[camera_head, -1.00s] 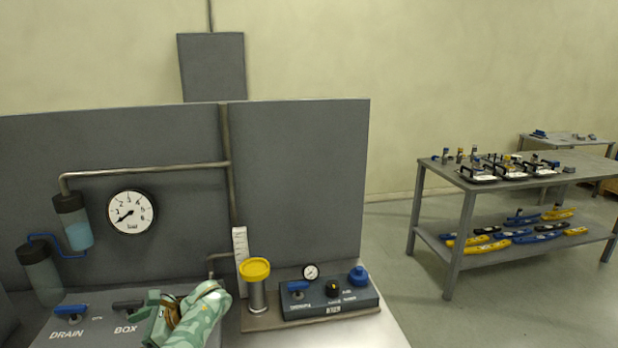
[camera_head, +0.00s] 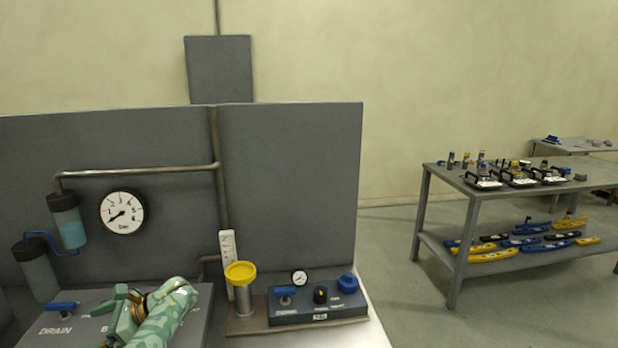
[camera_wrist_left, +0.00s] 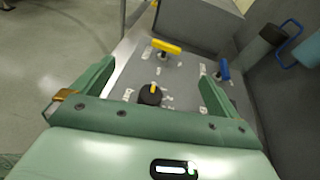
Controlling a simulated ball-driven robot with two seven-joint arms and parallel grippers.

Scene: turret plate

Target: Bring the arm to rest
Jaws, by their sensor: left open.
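My left arm (camera_head: 165,312), in green camouflage, reaches over the sloped grey DRAIN/BOX panel (camera_head: 80,334) at the lower left of the head view. Its gripper (camera_head: 122,312) is in front of the panel and hides part of the BOX lettering. In the left wrist view the green fingers of the gripper (camera_wrist_left: 155,92) stand wide apart with nothing held. Beyond them is a panel with a yellow handle (camera_wrist_left: 166,46), a blue handle (camera_wrist_left: 224,69) and a black knob (camera_wrist_left: 150,95). My right gripper is not in view.
Right of the arm stand a yellow-capped post (camera_head: 241,272) and a dark control box (camera_head: 318,302) with a blue knob. A grey backboard (camera_head: 290,180) with a gauge (camera_head: 122,212) and pipes rises behind. A two-shelf table (camera_head: 520,185) stands right; open floor (camera_head: 400,270) lies between.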

